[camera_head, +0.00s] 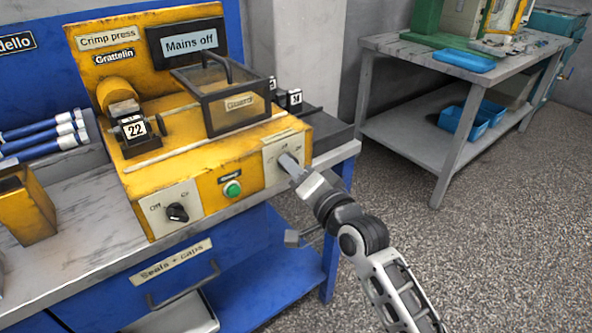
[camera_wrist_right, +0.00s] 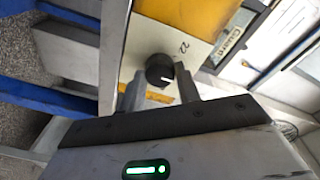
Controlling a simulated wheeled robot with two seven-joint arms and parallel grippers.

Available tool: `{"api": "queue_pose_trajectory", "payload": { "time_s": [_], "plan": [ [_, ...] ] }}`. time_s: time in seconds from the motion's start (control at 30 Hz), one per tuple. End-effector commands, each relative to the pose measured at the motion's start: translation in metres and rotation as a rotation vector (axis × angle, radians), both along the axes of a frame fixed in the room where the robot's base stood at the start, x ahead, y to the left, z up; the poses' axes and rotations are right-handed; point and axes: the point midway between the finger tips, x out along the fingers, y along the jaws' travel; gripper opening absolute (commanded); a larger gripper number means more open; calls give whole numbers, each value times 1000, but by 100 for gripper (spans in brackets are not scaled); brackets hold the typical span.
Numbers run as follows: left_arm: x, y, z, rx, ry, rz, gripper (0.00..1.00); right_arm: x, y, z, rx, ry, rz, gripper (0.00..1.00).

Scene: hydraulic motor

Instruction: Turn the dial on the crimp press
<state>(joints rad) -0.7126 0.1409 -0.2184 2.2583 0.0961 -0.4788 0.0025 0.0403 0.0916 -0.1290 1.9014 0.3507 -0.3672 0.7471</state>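The yellow crimp press (camera_head: 205,185) stands on the bench. Its right front panel carries a black dial, hidden behind my gripper in the head view but clear in the right wrist view (camera_wrist_right: 160,69), with a white pointer mark and the number 22 beside it. My right gripper (camera_head: 289,163) is at this panel; in the wrist view its two fingers (camera_wrist_right: 160,90) are apart, one on each side of the dial's near edge. I cannot tell whether they touch it. A second black dial (camera_head: 177,212), marked Off and On, is on the left front panel. My left gripper is not in view.
A green button (camera_head: 232,188) sits between the two panels. A dark-framed clear cover (camera_head: 232,95) with a handle stands on the press. A "Mains off" sign (camera_head: 190,42) is behind it. A drawer handle (camera_head: 184,290) sticks out below. A grey table (camera_head: 400,130) stands at right; the floor between is clear.

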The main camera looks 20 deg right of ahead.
Motion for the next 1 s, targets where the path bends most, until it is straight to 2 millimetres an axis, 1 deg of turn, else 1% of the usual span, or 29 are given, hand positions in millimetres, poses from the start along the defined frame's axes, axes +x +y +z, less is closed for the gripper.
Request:
{"api": "queue_pose_trajectory", "payload": {
  "time_s": [0.27,0.47,0.67,1.0],
  "plan": [
    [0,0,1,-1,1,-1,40,0,0,0,-14,-3,0,10],
    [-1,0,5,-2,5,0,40,0,0,0,-80,-26,0,10],
    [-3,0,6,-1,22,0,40,0,0,1,-215,-74,1,10],
    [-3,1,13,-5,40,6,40,0,-1,0,-517,-185,1,10]
  ]
}}
